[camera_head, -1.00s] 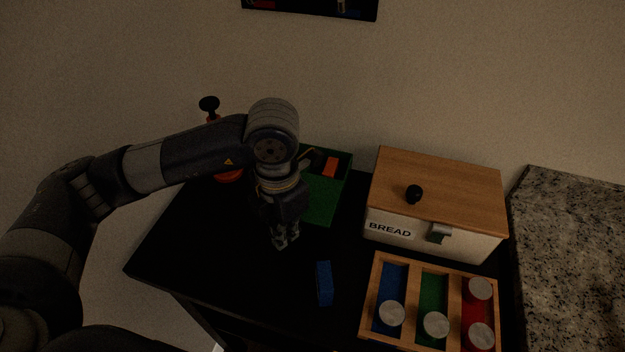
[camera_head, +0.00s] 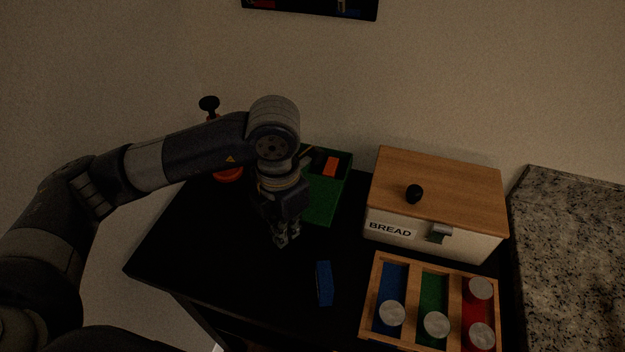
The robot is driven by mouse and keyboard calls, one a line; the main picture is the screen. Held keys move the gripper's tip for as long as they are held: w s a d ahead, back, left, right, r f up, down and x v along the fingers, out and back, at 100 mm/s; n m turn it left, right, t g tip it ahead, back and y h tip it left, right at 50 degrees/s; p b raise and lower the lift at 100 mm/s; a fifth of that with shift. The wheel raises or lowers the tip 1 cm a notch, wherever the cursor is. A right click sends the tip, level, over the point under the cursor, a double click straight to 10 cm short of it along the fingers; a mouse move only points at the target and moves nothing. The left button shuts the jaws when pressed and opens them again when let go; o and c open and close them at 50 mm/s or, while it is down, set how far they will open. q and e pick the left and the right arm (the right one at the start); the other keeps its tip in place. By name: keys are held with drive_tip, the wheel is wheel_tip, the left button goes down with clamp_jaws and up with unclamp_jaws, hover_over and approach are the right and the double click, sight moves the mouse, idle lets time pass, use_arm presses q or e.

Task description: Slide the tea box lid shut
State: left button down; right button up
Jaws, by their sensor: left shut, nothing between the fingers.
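The green tea box (camera_head: 321,203) stands on the black table, partly behind my left arm. Its green lid covers the near part, and the far part is open, showing a dark inside with an orange item (camera_head: 330,167). The left side of the box is hidden by my wrist. My left gripper (camera_head: 287,240) points down just in front and left of the box, shut and empty. I cannot tell whether it touches the box. My right gripper is not in view.
A bread box (camera_head: 440,185) with a black knob stands to the right. A wooden tray (camera_head: 367,310) with coloured compartments and several grey discs is in front of it. A blue block (camera_head: 324,283) lies nearer. The table's left front (camera_head: 215,270) is clear.

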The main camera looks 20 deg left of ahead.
use_arm(q)
drive_tip(key=shift+w+d+b, duration=0.1)
drive_tip(key=shift+w+b, duration=0.95)
drive_tip(key=shift+w, duration=1.5)
drive_tip(key=shift+w+d+b, duration=0.1)
drive_tip(key=shift+w+b, duration=0.65)
drive_tip(key=shift+w, duration=1.65)
drive_tip(key=shift+s+r+p, duration=0.25)
drive_tip(key=shift+r+p, duration=0.5)
drive_tip(key=shift+r, duration=0.6)
drive_tip(key=shift+s+r+p, duration=0.25)
drive_tip(key=shift+r+p, duration=0.55)
drive_tip(key=shift+r, duration=0.5)
drive_tip(key=shift+s+r+p, duration=0.25)
drive_tip(key=shift+r+p, duration=0.5)
drive_tip(key=shift+r, duration=0.6)
